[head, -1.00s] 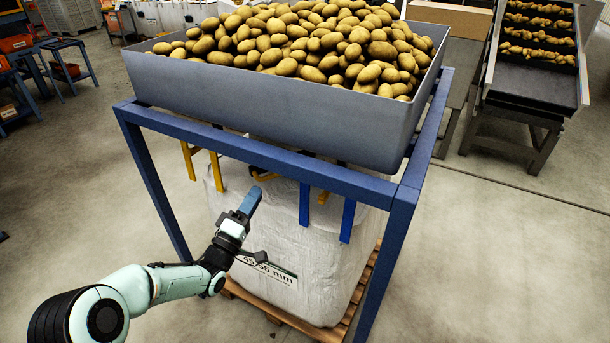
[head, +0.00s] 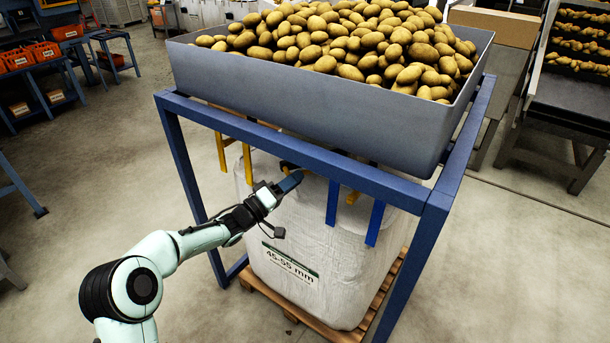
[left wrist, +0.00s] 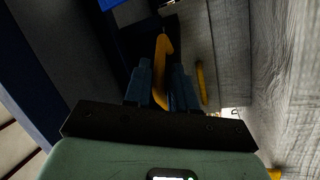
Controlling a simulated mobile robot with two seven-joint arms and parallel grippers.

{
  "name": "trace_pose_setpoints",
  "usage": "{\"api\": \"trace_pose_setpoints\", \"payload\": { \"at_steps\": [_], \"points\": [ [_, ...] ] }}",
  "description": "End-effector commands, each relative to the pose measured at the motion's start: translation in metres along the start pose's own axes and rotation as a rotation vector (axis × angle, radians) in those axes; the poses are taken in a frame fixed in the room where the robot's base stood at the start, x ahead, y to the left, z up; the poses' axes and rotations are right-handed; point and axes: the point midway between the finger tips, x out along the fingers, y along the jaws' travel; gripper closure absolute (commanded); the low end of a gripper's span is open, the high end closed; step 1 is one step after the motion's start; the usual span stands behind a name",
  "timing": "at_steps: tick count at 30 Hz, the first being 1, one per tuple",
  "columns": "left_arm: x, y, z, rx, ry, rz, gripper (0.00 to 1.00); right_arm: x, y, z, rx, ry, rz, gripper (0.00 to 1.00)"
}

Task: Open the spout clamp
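The white bulk bag (head: 320,245), labelled 45-55 mm, stands under the potato hopper. My left gripper (head: 290,182) is raised to the top of the bag, below the hopper's front edge. In the left wrist view its two dark fingers (left wrist: 162,85) are parted, with a yellow curved lever (left wrist: 163,60) between them. The lever looks like the spout clamp's handle; I cannot tell whether the fingers touch it. In the head view the clamp is mostly hidden behind the gripper and the frame beam. My right gripper is in neither view.
The blue frame (head: 300,155) surrounds the bag, and its front beam passes just above my left gripper. The grey hopper (head: 310,100) is full of potatoes. Yellow and blue straps (head: 375,223) hang beside the gripper. The bag stands on a wooden pallet (head: 385,290).

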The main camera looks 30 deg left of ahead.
Motion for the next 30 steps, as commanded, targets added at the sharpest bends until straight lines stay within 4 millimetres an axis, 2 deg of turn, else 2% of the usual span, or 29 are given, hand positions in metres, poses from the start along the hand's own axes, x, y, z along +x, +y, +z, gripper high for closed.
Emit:
{"api": "trace_pose_setpoints", "payload": {
  "at_steps": [3, 7, 19, 21, 22, 27, 30],
  "points": [
    [0.021, -0.001, 0.001, -0.002, 0.001, 0.002, 0.75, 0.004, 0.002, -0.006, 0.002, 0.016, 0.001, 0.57],
    [0.034, 0.000, 0.001, 0.000, 0.000, 0.002, 0.75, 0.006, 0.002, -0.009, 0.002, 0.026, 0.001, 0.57],
    [0.041, 0.000, 0.000, -0.001, 0.001, -0.001, 0.75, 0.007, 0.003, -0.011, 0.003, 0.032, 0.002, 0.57],
    [0.041, 0.000, 0.000, -0.001, 0.001, -0.001, 0.98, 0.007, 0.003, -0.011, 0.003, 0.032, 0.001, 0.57],
    [0.041, 0.000, 0.000, 0.000, 0.001, -0.001, 1.00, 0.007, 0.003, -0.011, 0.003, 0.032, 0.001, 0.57],
    [0.042, 0.000, 0.001, 0.000, 0.001, 0.000, 1.00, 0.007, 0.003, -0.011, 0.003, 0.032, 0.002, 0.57],
    [0.049, 0.002, 0.007, 0.000, 0.001, 0.002, 1.00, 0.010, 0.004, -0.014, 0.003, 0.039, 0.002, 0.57]
  ]
}}
